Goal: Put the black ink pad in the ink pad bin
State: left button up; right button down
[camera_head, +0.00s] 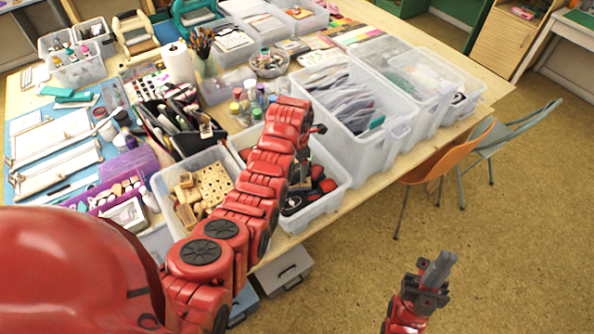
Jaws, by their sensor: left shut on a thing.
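My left arm reaches over a clear plastic bin (318,208) at the table's front edge. This bin holds red and black pieces that look like ink pads, with a dark round one (293,204) near its front. My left gripper (301,176) points down at this bin, partly hidden behind my arm. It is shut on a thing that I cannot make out. I cannot tell which dark piece is the black ink pad of the task. My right gripper (436,268) is over the floor at the lower right, away from the table. Its fingers lie close together, and no held thing shows.
A bin of wooden stamps (168,205) stands just left. A large clear bin of grey packets (372,150) stands to the right. Small bottles (250,100) stand behind. An orange chair (447,162) is at the table's right edge.

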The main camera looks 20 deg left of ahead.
pick_arm(q)
jog(key=shift+s+f+p, duration=0.2)
jog(key=shift+f+p, duration=0.15)
jog(key=shift+f, duration=0.65)
jog(key=shift+w+f, duration=0.1)
jog(key=shift+w, duration=0.05)
jog(key=shift+f, duration=0.1)
jog(key=o, duration=1.4)
